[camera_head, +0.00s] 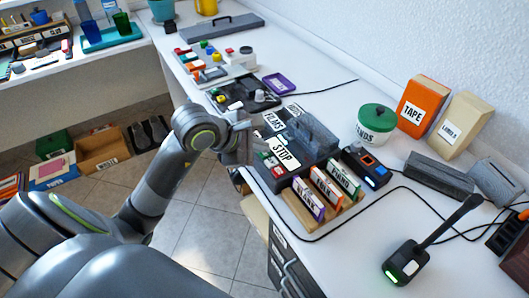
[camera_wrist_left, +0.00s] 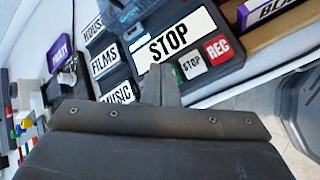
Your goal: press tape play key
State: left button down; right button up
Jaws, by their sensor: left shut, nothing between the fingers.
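The dark tape player (camera_head: 305,147) stands near the front edge of the white desk, with a large white STOP label (camera_head: 286,155) on it. In the left wrist view the STOP label (camera_wrist_left: 175,38) shows large. Beside it are a red REC key (camera_wrist_left: 217,48), a white STOP key (camera_wrist_left: 191,65) and a green key (camera_wrist_left: 178,73), partly hidden. My left gripper (camera_wrist_left: 156,84) is shut and empty, its fingertips close to the green key at the player's front edge. I cannot tell whether they touch. In the head view the left gripper (camera_head: 246,158) is at the player's left side. My right gripper is out of view.
A rack of labelled tapes (camera_head: 328,190) stands right of the player. A small dark box with a blue light (camera_head: 364,166), a green-lidded tub (camera_head: 375,123), a TAPE box (camera_head: 423,105) and a microphone (camera_head: 407,262) are further right. Black cables cross the desk.

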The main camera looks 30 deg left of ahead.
aim_at(260, 155)
pick_arm(q)
jog(key=shift+f+b, duration=0.3)
jog(key=shift+b, duration=0.05)
dwell(0.6)
jog(key=shift+r+p, duration=0.45)
jog(key=shift+r, duration=0.4)
jog(key=shift+r, duration=0.1)
jog(key=shift+r+p, duration=1.7)
jog(key=shift+r, duration=0.75)
jog(key=shift+f, duration=0.1)
